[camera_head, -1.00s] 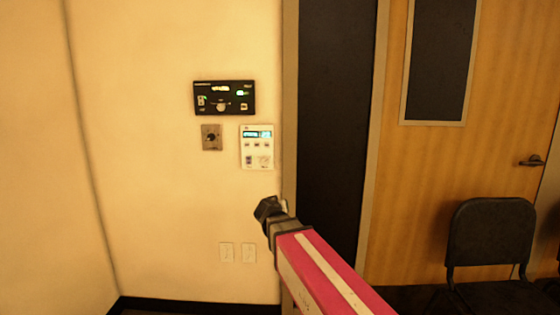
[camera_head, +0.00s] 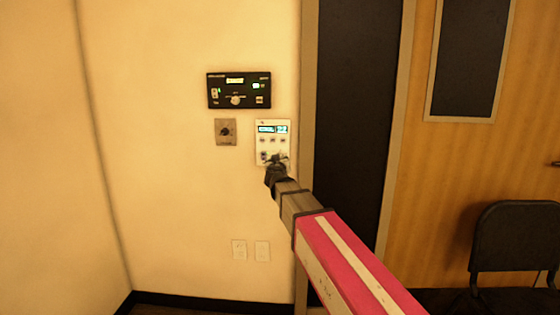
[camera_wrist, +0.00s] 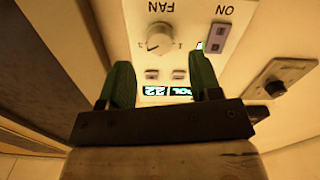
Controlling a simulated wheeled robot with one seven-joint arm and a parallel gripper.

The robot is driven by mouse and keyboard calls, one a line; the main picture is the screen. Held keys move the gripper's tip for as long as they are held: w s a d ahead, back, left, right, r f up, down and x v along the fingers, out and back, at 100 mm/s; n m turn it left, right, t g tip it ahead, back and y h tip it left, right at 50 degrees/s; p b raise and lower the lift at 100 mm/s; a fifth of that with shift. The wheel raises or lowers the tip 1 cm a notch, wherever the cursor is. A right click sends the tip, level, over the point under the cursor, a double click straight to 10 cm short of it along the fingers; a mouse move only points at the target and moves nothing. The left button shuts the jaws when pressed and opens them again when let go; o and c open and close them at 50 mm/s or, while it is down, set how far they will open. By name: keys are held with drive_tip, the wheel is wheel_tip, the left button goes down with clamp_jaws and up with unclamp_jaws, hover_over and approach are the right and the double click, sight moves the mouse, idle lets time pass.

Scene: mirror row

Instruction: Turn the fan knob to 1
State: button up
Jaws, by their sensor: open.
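The white control panel (camera_head: 273,128) is on the wall and has a lit display. My gripper (camera_head: 276,164) is in front of its lower part and hides some of it in the head view. In the wrist view the panel appears upside down. There the pale round fan knob (camera_wrist: 160,39) sits below the word FAN, with small marks on both sides. Its exact setting is too blurred to tell. My gripper (camera_wrist: 161,68) is open and empty, its two green fingers apart. The knob shows just beyond the gap between the fingertips, and the fingers do not close around it.
An ON switch (camera_wrist: 215,38) is beside the knob. A square metal plate with a dark dial (camera_head: 225,131) is left of the panel in the head view. A black panel (camera_head: 239,91) is above. A dark door-side strip (camera_head: 350,120) and a chair (camera_head: 515,240) are to the right.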

drive_tip(key=w, duration=0.4)
drive_tip(key=shift+c, duration=0.3)
drive_tip(key=c, duration=0.9)
